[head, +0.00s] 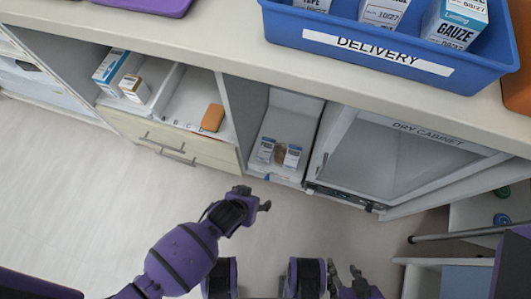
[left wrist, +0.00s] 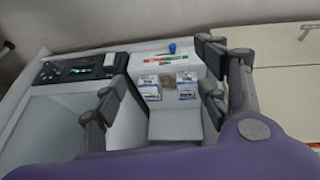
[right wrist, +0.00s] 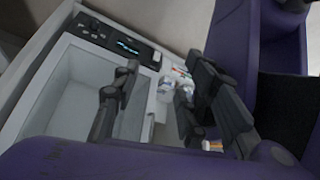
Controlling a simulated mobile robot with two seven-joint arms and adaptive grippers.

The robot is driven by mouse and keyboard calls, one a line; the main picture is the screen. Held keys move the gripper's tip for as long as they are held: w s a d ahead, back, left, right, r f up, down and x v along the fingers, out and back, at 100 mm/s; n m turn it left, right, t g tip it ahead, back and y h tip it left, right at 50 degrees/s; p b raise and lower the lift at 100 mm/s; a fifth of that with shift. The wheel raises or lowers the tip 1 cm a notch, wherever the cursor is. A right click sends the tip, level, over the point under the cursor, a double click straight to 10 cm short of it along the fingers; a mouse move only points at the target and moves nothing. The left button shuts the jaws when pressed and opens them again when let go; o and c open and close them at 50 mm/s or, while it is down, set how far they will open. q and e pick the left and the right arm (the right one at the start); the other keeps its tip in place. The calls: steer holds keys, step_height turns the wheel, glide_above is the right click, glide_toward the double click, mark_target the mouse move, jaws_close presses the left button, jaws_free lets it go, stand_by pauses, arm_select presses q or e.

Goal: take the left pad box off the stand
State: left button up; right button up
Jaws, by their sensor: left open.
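The left pad box (head: 265,150), small, white and blue, stands at the left of a white stand (head: 290,115) in the middle bay. A similar right pad box (head: 292,156) stands to its right, with a brown item between them. In the left wrist view the order is reversed: the left pad box (left wrist: 187,85) is on the right, the other box (left wrist: 150,88) on the left. My left gripper (head: 254,199) is open and empty, in front of and below the stand in the picture, apart from the boxes. My right gripper (head: 344,269) is open and empty, lower right.
A dry cabinet (head: 395,155) with a framed front adjoins the stand on the right. A drawer unit (head: 170,140) with boxes and an orange item is on the left. A blue delivery bin (head: 390,58) sits on the counter above. The floor in front is clear.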

arm_select(q)
steer(key=w+f+y+b, duration=0.1)
steer(key=w+f+b, duration=0.6)
steer(key=w+f, duration=0.35)
steer(key=b, duration=0.4)
glide_toward(266, 147)
steer(key=shift+m, duration=0.3)
steer(key=f, duration=0.5)
steer(key=shift+d+f, duration=0.15)
steer(key=shift+d, duration=0.05)
steer(key=shift+w+d, duration=0.1)
steer(key=shift+w, duration=0.3)
steer(key=b+x, duration=0.1)
steer(key=x, duration=0.1)
steer(key=b+x, duration=0.2)
steer(key=shift+w+d, duration=0.1)
steer(key=shift+w, duration=0.35)
steer(key=shift+w+f+b, duration=0.15)
steer(key=shift+f+b, duration=0.15)
steer(key=shift+w+d, duration=0.1)
arm_select(e)
step_height(266, 147, down, 16)
steer(key=shift+w+d+r+n+g, duration=0.2)
steer(key=shift+w+n+g, duration=0.1)
steer(key=shift+w+g, duration=0.1)
steer(key=shift+s+f, duration=0.1)
steer(key=shift+s, duration=0.15)
